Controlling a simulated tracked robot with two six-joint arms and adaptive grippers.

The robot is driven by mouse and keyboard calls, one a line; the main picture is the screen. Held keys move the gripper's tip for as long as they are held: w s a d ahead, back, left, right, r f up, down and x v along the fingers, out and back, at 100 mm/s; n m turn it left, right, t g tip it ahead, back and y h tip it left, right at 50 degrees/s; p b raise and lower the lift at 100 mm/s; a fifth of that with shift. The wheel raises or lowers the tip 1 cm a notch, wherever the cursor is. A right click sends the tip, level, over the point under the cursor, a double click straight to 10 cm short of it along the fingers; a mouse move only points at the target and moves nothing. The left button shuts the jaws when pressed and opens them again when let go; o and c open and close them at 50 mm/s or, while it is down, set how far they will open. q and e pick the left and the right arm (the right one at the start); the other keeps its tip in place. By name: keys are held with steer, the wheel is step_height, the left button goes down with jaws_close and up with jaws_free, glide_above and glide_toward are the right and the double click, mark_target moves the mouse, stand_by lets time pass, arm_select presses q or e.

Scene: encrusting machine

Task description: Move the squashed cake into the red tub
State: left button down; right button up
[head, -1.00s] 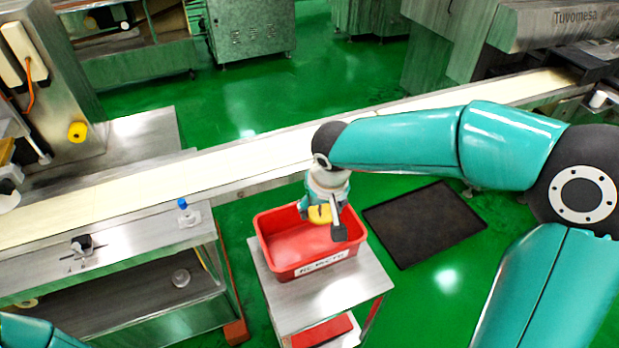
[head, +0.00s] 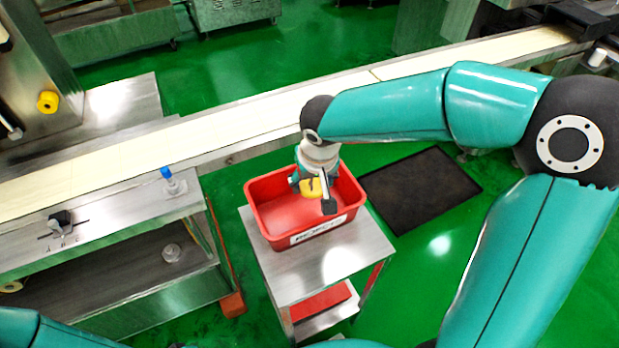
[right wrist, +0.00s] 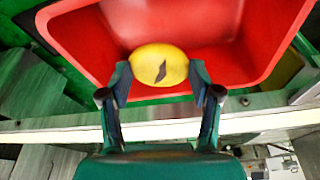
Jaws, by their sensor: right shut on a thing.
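The squashed cake is yellow with a dark mark on it; in the right wrist view the cake (right wrist: 158,69) sits between my right gripper's two fingertips. My right gripper (head: 314,187) is shut on the cake (head: 311,188), over the right part of the red tub (head: 262,226). The tub's red inside also fills the upper part of the right wrist view (right wrist: 90,40). Whether the cake touches the tub floor I cannot tell. Part of my left arm shows at the lower left of the head view; its gripper is not in view.
The tub stands on a small metal stand (head: 330,262) with a red container (head: 320,300) on its lower shelf. A long pale conveyor belt (head: 230,125) runs behind it. A dark mat (head: 420,190) lies on the green floor to the right. A blue-capped bottle (head: 172,180) stands on the bench at left.

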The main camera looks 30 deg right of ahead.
steer(key=o, duration=1.3)
steer(key=v, duration=1.2)
steer(key=shift+s, duration=0.1)
steer(key=shift+f, duration=0.1)
